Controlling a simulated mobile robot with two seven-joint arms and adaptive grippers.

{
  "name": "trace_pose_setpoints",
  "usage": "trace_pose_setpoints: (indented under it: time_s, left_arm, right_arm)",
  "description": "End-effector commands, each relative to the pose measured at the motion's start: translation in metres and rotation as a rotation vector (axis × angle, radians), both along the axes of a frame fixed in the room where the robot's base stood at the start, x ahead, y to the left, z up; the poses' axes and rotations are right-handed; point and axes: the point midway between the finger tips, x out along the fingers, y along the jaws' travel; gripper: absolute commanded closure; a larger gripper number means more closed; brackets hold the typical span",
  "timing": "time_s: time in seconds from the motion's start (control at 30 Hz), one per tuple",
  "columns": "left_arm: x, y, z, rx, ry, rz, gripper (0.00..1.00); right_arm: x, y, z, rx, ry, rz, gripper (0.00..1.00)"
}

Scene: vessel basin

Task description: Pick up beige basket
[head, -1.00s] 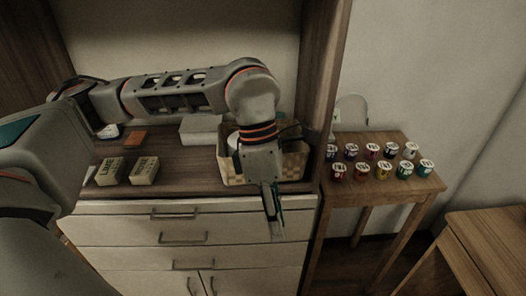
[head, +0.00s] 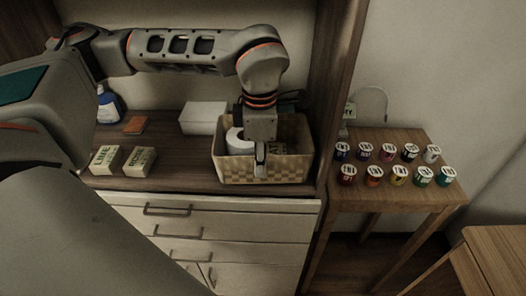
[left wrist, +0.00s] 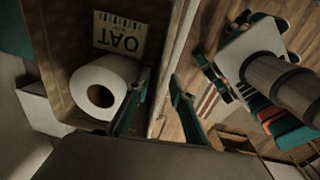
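The beige basket (head: 225,168) is a checkered woven box on the dark wood top, next to the cabinet's right side panel. It holds a white paper roll (head: 238,141) and a small block lettered OAT, which shows in the left wrist view (left wrist: 119,36). My left gripper (head: 260,170) points down at the basket's front wall. In the left wrist view the left gripper's fingers (left wrist: 157,100) are apart, one on the inner side of the basket wall (left wrist: 172,62) and one on the outer side. Contact with the wall cannot be told. My right gripper is not in view.
A side table (head: 385,205) with several small cans is at right. Drawers are below.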

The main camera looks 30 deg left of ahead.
Motion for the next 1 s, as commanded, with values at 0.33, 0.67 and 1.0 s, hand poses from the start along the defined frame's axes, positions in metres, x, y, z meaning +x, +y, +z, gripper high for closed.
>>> trace_pose_setpoints:
  time_s: [0.33, 0.67, 1.0]
  left_arm:
    - [0.001, 0.001, -0.019, 0.000, -0.001, 0.001, 0.77]
    - [0.001, 0.001, -0.019, 0.000, -0.001, 0.001, 1.00]
    - [0.002, 0.000, -0.017, -0.001, -0.003, 0.001, 1.00]
  right_arm:
    - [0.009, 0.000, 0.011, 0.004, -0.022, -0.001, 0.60]
    - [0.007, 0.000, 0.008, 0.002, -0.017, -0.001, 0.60]
    - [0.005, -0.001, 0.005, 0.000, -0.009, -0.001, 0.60]
